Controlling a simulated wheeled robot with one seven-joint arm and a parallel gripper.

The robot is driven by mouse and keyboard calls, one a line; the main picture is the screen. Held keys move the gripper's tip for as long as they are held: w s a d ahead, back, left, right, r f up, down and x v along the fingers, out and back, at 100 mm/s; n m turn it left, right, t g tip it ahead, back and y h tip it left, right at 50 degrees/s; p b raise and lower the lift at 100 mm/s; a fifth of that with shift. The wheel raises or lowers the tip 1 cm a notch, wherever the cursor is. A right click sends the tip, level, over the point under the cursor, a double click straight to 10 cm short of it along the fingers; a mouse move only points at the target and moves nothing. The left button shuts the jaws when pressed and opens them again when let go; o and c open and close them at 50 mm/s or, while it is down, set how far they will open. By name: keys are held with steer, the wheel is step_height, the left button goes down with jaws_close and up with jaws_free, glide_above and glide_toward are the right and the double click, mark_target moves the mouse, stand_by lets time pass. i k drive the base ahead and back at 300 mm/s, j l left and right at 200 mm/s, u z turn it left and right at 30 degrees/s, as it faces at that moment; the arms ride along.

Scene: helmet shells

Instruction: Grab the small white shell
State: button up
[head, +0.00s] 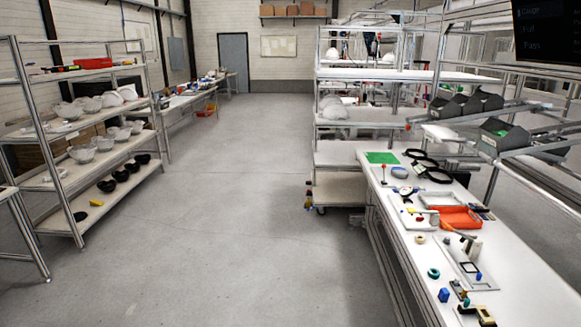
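Several white helmet shells stand on the metal rack at the left. One row of white shells (110,99) is on its upper board, and a second row of white, bowl-like shells (82,154) is on the board below. More white shells (333,108) sit on the rack at the back centre, with others (332,54) higher up. Size differences are hard to judge from here, so I cannot tell which is the small white shell. My gripper is not in view.
The left rack (150,134) also holds dark shells (106,186) and a yellow item (97,203) on its bottom board. A white workbench (460,290) with tools and an orange tray (462,218) stands at the right. The grey floor (250,200) between them is clear.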

mark_target(333, 110)
steer(key=i+l, duration=0.1)
steer(key=i, duration=5.4)
steer(key=i+u, duration=0.25)
steer(key=i, duration=0.25)
steer(key=i+l+u, duration=0.25)
steer(key=i, duration=0.3)
steer(key=i+l+u, duration=0.25)
steer(key=i, duration=0.25)
